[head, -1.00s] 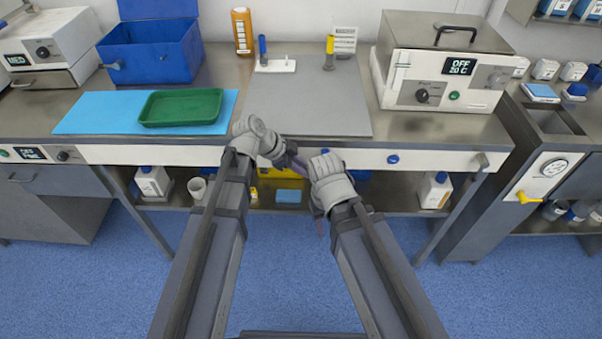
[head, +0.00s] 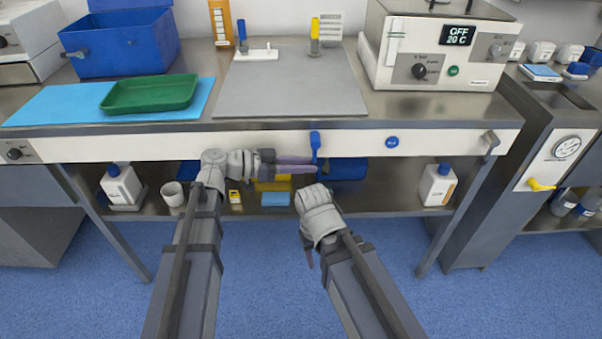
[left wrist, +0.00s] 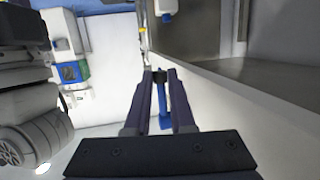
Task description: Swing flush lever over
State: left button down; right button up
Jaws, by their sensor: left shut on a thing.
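The flush lever looks to be the blue lever (head: 315,143) on the white front panel of the bench, its handle pointing down in the head view. My left gripper (head: 310,166) reaches it from the left, with its purple-grey fingers at the lower end of the handle. In the left wrist view the blue lever (left wrist: 163,108) lies between the two fingers of my left gripper (left wrist: 160,75), which is shut on it. My right gripper (head: 309,258) hangs in front of the bench, apart from the lever; its fingers are mostly hidden behind its own wrist.
A blue round knob (head: 392,142) sits on the same panel to the right. A yellow lever (head: 541,185) is below a gauge on the right cabinet. White bottles (head: 437,184) stand on the shelf below. A green tray (head: 150,94) and a grey mat (head: 290,95) lie on top.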

pick_arm(q)
jog(key=shift+d+f+b, duration=0.1)
jog(key=shift+f+b, duration=0.05)
jog(key=shift+b, duration=0.2)
jog(key=shift+h, duration=0.3)
jog(key=c, duration=1)
grip_release()
jog(key=shift+c, duration=0.2)
jog(key=p+v, duration=0.1)
jog(key=v, duration=0.6)
jog(key=shift+s+a, duration=0.15)
jog(key=shift+a, duration=0.2)
